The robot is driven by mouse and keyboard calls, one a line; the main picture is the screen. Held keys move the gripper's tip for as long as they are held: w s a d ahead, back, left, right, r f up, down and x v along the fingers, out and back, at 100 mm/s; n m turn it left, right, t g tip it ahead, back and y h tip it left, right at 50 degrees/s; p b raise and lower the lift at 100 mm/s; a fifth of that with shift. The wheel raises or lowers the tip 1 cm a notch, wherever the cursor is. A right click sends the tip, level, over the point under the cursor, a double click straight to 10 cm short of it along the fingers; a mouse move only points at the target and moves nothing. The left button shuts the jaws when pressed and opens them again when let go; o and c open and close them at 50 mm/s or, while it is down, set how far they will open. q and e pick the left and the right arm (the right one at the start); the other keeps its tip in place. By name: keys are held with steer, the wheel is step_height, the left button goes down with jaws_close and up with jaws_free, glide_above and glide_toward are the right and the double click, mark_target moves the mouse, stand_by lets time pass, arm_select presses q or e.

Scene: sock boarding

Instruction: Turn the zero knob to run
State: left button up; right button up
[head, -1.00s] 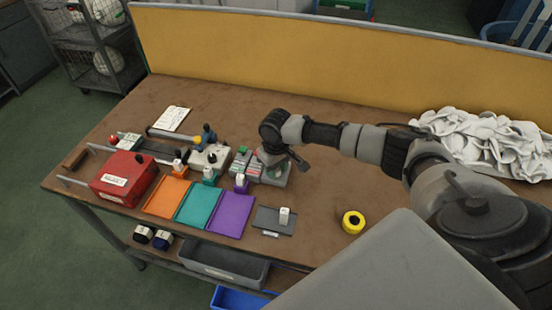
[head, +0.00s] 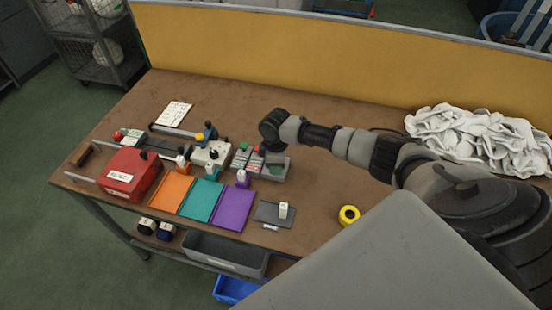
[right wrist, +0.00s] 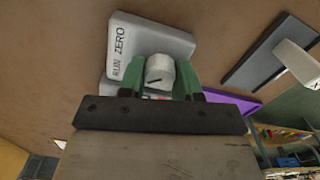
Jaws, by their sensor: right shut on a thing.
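The zero knob (right wrist: 159,70) is a pale round knob with a dark line on its face, in the right wrist view. It sits on a grey box (right wrist: 150,38) printed RUN and ZERO. I cannot tell which word the line points to. My right gripper (right wrist: 160,76) is shut on the knob, one green finger on each side. In the head view the grey box (head: 274,173) lies under my right gripper (head: 272,155), and the knob is mostly hidden there. My left gripper is not in view.
Beside the box stand a small unit with red and green buttons (head: 250,158), orange (head: 171,191), teal (head: 202,201) and purple (head: 232,210) mats, and a red box (head: 132,176). A dark plate (head: 268,213), yellow tape roll (head: 349,215) and white sock heap (head: 475,140) lie to the right.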

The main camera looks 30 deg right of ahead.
steer(key=shift+w+n, duration=0.1)
steer(key=shift+n, duration=0.5)
steer(key=o, duration=0.6)
steer(key=shift+o, duration=0.2)
step_height(320, 180, up, 11)
steer(key=shift+b, duration=0.45)
steer(key=shift+f, duration=0.1)
